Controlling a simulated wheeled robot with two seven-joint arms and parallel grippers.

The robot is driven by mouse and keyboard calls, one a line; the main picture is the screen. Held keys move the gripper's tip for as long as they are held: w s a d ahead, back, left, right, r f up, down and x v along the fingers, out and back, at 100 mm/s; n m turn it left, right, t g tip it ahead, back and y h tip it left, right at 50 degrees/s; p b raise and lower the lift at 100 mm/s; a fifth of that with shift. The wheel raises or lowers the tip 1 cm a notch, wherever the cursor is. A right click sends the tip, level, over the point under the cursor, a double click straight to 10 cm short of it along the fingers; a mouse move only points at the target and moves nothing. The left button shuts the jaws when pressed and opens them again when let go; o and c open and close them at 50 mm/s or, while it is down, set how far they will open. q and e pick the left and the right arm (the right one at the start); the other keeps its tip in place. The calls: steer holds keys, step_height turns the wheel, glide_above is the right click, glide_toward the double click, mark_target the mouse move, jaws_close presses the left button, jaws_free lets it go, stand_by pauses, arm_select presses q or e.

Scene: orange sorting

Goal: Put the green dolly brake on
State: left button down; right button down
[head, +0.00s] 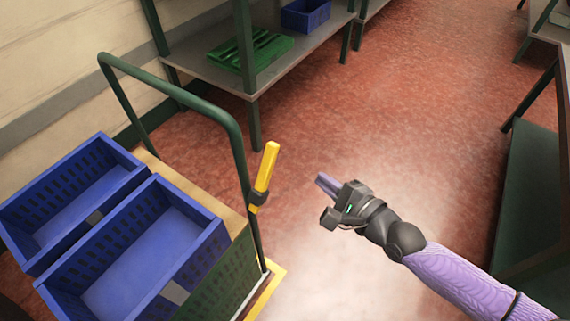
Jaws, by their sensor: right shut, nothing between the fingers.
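The green dolly (228,283) stands at the lower left, with a green tube handle frame (177,91) rising from it. A yellow lever (267,167), the likely brake, is fixed by a dark clamp (257,197) to the frame's right upright. The lever points up and leans slightly right. My right gripper (325,183) is shut and empty, to the right of the lever and apart from it, its fingers pointing left toward it. My left gripper is not in view.
Two empty blue crates (150,247) and (70,195) sit on the dolly. A shelf (222,77) at the back holds a flat green crate (250,50) and a small blue bin (305,14). Another shelf (535,190) stands at the right edge. The red floor (400,120) between is clear.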

mark_target(263, 179)
steer(key=w+a, duration=0.5)
steer(key=a, duration=0.3)
steer(key=shift+r+b, duration=0.15)
steer(key=shift+b, duration=0.3)
steer(key=shift+s+r+n, duration=0.15)
steer(key=shift+r+n, duration=0.05)
steer(key=shift+n, duration=0.1)
steer(key=shift+a, duration=0.1)
